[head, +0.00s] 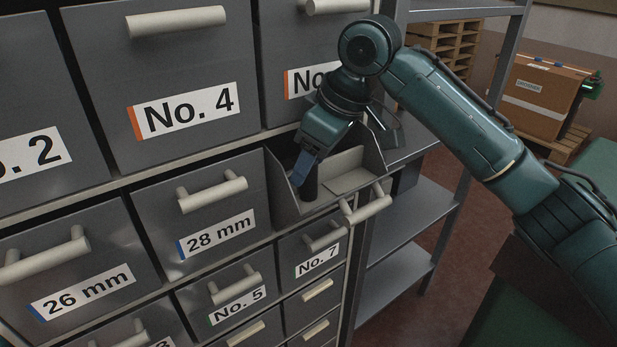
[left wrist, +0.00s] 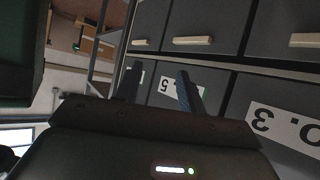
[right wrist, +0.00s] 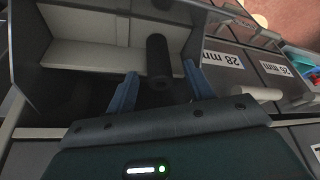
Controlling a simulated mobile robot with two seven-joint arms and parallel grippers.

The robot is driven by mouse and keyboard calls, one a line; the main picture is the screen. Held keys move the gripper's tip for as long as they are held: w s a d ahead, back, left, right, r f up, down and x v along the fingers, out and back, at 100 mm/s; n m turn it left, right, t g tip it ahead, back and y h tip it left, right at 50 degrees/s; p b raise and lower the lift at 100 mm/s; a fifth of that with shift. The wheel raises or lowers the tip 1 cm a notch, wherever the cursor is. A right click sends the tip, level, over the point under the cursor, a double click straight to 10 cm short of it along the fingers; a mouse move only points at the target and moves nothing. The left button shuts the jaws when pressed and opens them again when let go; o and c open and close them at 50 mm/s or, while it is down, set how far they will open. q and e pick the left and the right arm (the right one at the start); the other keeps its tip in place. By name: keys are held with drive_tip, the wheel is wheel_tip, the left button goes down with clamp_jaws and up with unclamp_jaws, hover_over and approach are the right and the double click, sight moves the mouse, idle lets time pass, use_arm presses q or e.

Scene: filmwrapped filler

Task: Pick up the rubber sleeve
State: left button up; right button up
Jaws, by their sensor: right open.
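The rubber sleeve is a small dark cylinder (right wrist: 159,62) in the pulled-out drawer (head: 375,155). It also shows in the head view (head: 309,186), partly hidden by my gripper. My right gripper (right wrist: 161,72) is open, and its blue fingers stand apart on either side of the sleeve. In the head view my right gripper (head: 304,172) points down into the drawer. I cannot tell whether a finger touches the sleeve. My left gripper (left wrist: 159,70) is open and empty, in front of closed drawers away from the sleeve.
The open drawer has a pale inner ledge (head: 345,180) and walls close around my right gripper. Closed labelled drawers, such as the 28 mm drawer (head: 160,225), surround it. A metal shelf rack (head: 410,225) stands to the right. A cardboard box (head: 540,95) stands behind on a pallet.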

drive_tip(key=c, duration=1.1)
